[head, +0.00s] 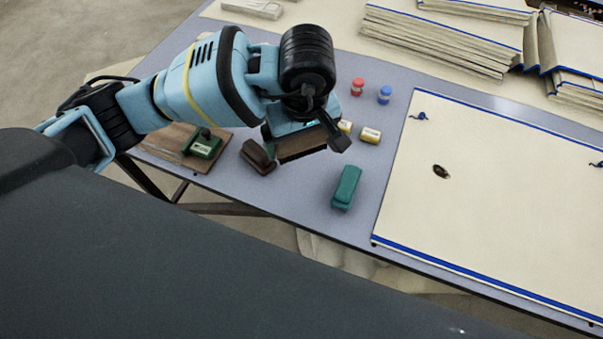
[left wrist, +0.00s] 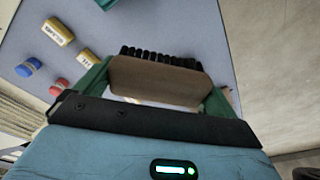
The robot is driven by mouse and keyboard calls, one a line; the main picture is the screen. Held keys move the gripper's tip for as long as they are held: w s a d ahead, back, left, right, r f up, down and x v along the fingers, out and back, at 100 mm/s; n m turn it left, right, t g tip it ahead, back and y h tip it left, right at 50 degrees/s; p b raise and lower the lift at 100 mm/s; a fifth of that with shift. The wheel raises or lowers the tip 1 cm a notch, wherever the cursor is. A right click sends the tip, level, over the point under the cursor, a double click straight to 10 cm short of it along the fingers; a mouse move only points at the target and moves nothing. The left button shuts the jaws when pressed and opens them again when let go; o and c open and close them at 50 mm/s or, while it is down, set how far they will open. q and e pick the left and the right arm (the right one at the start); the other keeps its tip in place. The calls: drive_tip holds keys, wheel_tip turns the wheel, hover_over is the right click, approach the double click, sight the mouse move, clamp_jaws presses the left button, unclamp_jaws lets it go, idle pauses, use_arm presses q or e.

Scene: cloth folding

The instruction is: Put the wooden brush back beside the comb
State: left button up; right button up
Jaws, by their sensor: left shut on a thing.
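My left gripper (head: 303,143) is shut on the wooden brush (head: 300,150), above the blue-grey table. The left wrist view shows the brush's brown wooden back (left wrist: 155,80) between the two fingers, with black bristles on its far side. In the head view my gripper hides part of the brush. A dark brown block (head: 258,158) shows just left of the brush; I cannot tell what it is. I cannot make out a comb in either view. My right gripper is not in view.
A brown board (head: 160,148) with a dark green item (head: 203,145) lies at the table's left end. A teal block (head: 346,187), two yellow blocks (head: 370,135), and red (head: 357,86) and blue (head: 384,94) pots stand nearby. A large blue-edged cream sheet (head: 490,190) covers the right.

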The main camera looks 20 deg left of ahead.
sight(299, 174)
use_arm(q)
drive_tip(key=shift+f, duration=4.95)
drive_tip(key=shift+f, duration=0.2)
drive_tip(key=o, duration=0.6)
drive_tip(key=shift+c, duration=0.2)
drive_tip(key=r, duration=0.8)
drive_tip(key=s+d+r, duration=0.1)
drive_tip(key=r, duration=0.3)
drive_tip(key=shift+r, duration=0.15)
drive_tip(key=shift+s, duration=0.1)
